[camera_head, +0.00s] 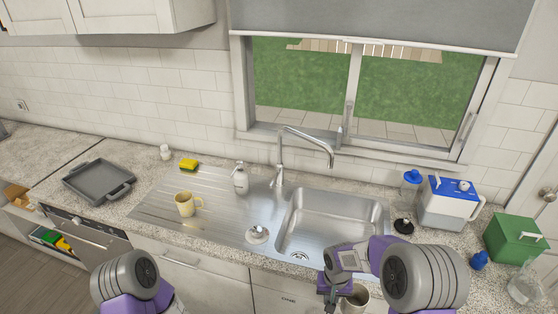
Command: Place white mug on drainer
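A pale grey-white mug (356,299) is at the bottom of the view, in front of the counter edge below the sink. My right gripper (334,296) is beside it and appears shut on its side; the arm hides part of the mug and the fingertips are hard to see. The ribbed steel drainer (160,208) lies left of the sink bowl (325,222). A pale yellow mug (185,204) stands upright on the drainer. My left gripper is out of view; only a rounded part of my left arm shows at the bottom left.
A yellow sponge (188,164), a soap bottle (240,180) and a white-topped strainer or plug (257,234) are around the drainer. The tall tap (300,150) stands behind the bowl. A grey tray (98,181) is far left; a blue-white jug (450,203) and green box (515,238) stand right.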

